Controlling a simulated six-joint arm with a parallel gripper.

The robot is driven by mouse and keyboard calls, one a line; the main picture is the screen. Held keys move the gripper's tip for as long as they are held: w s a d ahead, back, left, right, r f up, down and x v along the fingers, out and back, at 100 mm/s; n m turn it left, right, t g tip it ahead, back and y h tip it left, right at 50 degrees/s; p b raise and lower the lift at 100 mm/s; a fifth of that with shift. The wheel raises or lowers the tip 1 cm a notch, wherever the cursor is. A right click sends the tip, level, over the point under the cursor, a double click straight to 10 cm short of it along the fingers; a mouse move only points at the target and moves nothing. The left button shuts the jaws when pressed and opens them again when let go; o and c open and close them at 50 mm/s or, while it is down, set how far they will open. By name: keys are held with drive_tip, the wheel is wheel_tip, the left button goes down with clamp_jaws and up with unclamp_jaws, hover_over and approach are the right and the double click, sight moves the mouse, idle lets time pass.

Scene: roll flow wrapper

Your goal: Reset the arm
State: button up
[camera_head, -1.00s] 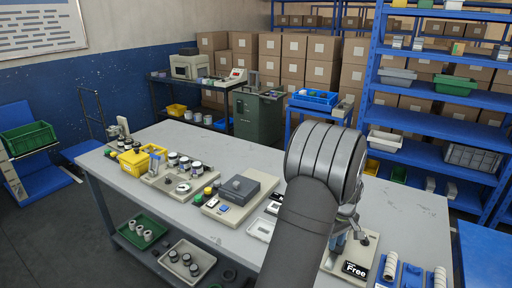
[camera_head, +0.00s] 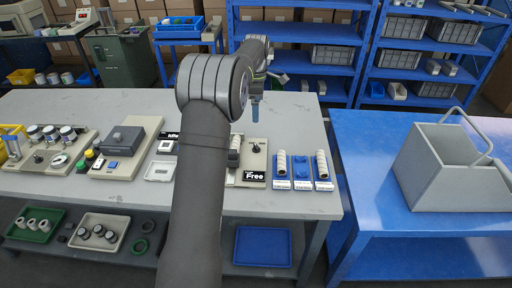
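My arm rises from the bottom of the picture and bends at a large grey joint over the grey workbench (camera_head: 290,120). My gripper (camera_head: 255,112) shows small beyond that joint, pointing down above the bench, close to a panel labelled "Free" (camera_head: 256,150). I cannot tell from this distance whether its fingers are open or shut. I see nothing clearly held in it. The upper arm hides part of the bench middle.
A control box (camera_head: 122,140) and jars sit left. A blue table (camera_head: 370,180) with a grey handled bin (camera_head: 440,165) stands right. Blue shelves (camera_head: 345,70) are behind. The bench's back right is clear.

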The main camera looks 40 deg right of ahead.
wheel_tip(320, 180, down, 10)
drive_tip(key=shift+a+r, duration=0.1)
drive_tip(key=shift+r, duration=0.1)
idle(0.7)
wheel_tip(320, 180, up, 10)
idle(0.4)
